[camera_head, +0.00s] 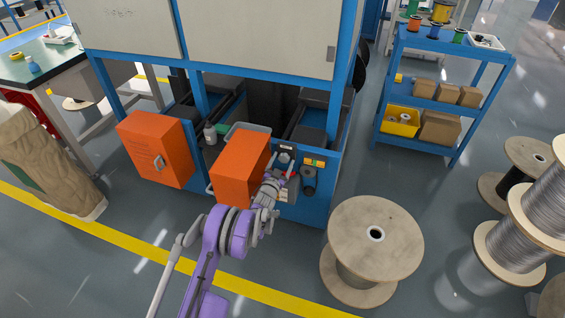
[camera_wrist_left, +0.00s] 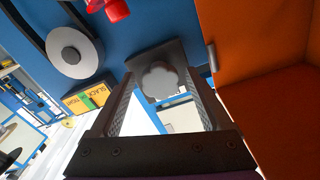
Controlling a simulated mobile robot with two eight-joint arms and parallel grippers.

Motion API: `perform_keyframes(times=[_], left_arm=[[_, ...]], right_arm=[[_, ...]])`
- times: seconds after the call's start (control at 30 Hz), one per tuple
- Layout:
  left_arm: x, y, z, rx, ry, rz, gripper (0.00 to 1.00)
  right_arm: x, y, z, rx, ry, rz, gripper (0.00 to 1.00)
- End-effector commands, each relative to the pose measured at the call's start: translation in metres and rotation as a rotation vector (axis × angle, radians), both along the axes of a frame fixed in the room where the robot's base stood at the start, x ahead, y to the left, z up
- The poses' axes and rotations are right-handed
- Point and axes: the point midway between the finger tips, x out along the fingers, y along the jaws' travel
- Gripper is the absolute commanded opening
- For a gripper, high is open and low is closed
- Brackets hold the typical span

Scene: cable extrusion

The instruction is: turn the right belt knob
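The knob (camera_wrist_left: 160,80) is a grey lobed disc on a dark square plate, fixed to the blue machine face. In the head view it appears as a small grey shape on a dark plate (camera_head: 286,149) at the top of the front panel. My left gripper (camera_head: 271,187) is just below and left of it. In the left wrist view my left gripper (camera_wrist_left: 161,78) is open, with one finger on each side of the knob's outline. Whether the fingers touch the knob or stop short of it I cannot tell. My right gripper is not in view.
A wooden spool (camera_head: 375,232) stands right.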

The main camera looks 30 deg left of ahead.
Motion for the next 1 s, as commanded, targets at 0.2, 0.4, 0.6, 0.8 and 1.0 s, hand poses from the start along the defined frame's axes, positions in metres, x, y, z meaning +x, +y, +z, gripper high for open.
perform_keyframes(times=[0.2, 0.4, 0.6, 0.8, 1.0], left_arm=[[0.0, 0.0, 0.0, 0.0, 0.0, 0.0, 0.41], [0.0, 0.0, 0.0, 0.0, 0.0, 0.0, 0.05], [0.0, 0.0, -0.001, 0.043, 0.011, 0.0, 0.0], [0.0, 0.001, -0.002, 0.25, 0.061, 0.0, 0.0], [-0.001, 0.002, -0.001, 0.375, 0.091, 0.0, 0.0]], right_arm=[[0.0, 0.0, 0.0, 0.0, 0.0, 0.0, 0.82], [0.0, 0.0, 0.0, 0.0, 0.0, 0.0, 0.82], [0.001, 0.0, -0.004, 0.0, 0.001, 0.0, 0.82], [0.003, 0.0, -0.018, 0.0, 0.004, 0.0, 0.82], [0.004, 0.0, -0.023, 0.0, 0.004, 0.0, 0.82]])
